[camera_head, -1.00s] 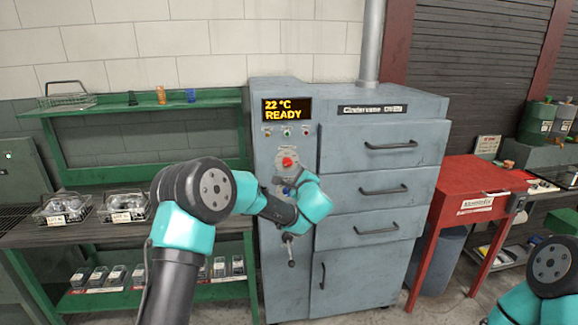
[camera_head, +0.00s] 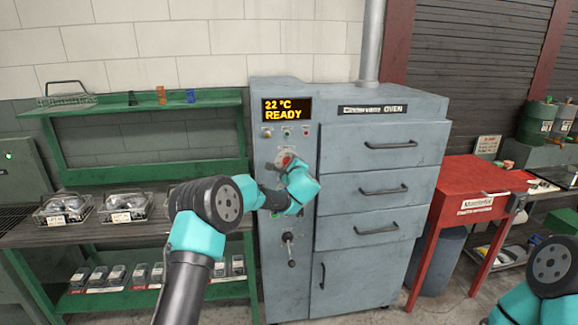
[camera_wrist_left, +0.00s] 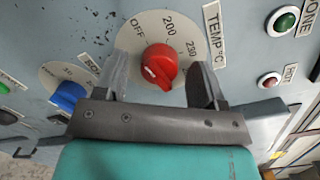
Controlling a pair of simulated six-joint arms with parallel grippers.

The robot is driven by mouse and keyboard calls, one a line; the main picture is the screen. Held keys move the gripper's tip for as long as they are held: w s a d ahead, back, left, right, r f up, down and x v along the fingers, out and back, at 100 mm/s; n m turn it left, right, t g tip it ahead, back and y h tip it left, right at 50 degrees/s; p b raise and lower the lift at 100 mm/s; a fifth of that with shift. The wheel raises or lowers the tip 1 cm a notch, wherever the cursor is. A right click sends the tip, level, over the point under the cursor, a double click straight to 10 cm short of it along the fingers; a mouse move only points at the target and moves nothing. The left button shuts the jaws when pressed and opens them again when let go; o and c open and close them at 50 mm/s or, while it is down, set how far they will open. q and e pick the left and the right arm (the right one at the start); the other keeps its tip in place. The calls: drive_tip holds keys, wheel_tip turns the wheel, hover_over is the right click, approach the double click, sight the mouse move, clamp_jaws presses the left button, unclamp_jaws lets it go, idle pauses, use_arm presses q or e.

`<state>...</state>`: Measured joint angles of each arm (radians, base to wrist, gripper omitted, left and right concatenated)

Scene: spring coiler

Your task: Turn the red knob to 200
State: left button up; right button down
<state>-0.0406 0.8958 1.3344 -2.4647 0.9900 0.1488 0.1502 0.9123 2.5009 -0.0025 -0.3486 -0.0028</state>
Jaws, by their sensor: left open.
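A short white mark shows on the knob's lower left side in the left wrist view. My left gripper (camera_wrist_left: 159,82) is open, with one finger on each side of the knob; I cannot tell whether they touch it. In the head view my left gripper (camera_head: 286,163) is at the oven's control panel and partly hides the knob. The oven display (camera_head: 286,110) reads 22 °C READY. My right gripper is out of view.
A blue knob (camera_wrist_left: 69,96) on its own dial is to the left of the red knob in the left wrist view. A green button (camera_wrist_left: 286,20) and a red button (camera_wrist_left: 269,79) are to the right. A lever (camera_head: 289,248) hangs lower on the oven front.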

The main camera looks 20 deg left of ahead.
use_arm(q)
drive_tip(key=c, duration=0.9)
drive_tip(key=shift+m, duration=0.3)
drive_tip(key=m, duration=0.4)
drive_tip(key=shift+f+t, duration=0.1)
drive_tip(key=shift+t, duration=0.2)
drive_tip(key=m, duration=0.5)
drive_tip(key=shift+m+t, duration=0.3)
drive_tip(key=o, duration=0.9)
